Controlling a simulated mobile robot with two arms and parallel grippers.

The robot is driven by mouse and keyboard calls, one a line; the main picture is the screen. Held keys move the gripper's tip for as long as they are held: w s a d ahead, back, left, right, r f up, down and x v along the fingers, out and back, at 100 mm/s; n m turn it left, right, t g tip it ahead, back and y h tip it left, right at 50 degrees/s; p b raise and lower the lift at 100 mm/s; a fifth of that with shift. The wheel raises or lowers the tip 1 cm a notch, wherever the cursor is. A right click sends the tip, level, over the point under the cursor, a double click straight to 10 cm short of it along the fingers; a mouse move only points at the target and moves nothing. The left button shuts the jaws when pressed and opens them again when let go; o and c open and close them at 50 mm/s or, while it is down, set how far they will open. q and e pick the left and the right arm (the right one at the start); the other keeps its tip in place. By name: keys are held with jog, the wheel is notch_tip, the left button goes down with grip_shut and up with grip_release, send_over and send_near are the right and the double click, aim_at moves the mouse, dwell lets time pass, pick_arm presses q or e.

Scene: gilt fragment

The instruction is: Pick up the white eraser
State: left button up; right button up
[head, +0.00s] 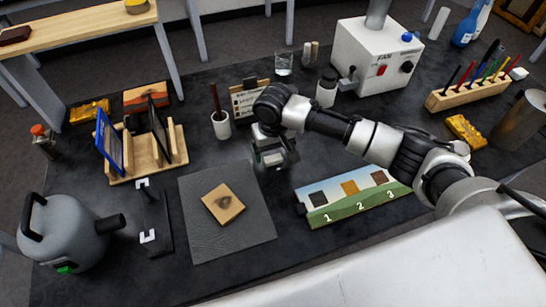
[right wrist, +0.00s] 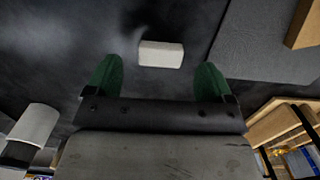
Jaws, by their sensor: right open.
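The white eraser (right wrist: 161,54) lies on the dark table in the right wrist view, just ahead of my right gripper and between the lines of its two fingers. My right gripper (right wrist: 157,76) is open and empty, with green fingertips apart on either side. In the head view my right gripper (head: 273,160) points down over the middle of the table, and I cannot make out the eraser there. My left gripper is not in view.
A grey mat (head: 250,232) with a wooden piece (head: 223,203) lies left of the gripper. A numbered board (head: 350,200) is at right. A wooden rack (head: 150,160) is at left.

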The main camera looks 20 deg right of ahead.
notch_tip(320, 180, down, 2)
jog(key=shift+f, duration=0.3)
jog(key=c, duration=1)
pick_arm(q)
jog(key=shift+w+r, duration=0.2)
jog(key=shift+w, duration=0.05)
pick_arm(e)
jog(key=shift+r, duration=0.1)
notch_tip(320, 180, up, 4)
jog(key=shift+f+b, duration=0.1)
jog(key=shift+b, duration=0.25)
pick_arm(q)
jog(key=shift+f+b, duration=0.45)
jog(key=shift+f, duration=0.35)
pick_arm(e)
jog(key=s+d+r, duration=0.7)
jog(key=d, duration=0.2)
jog(key=shift+s, duration=0.2)
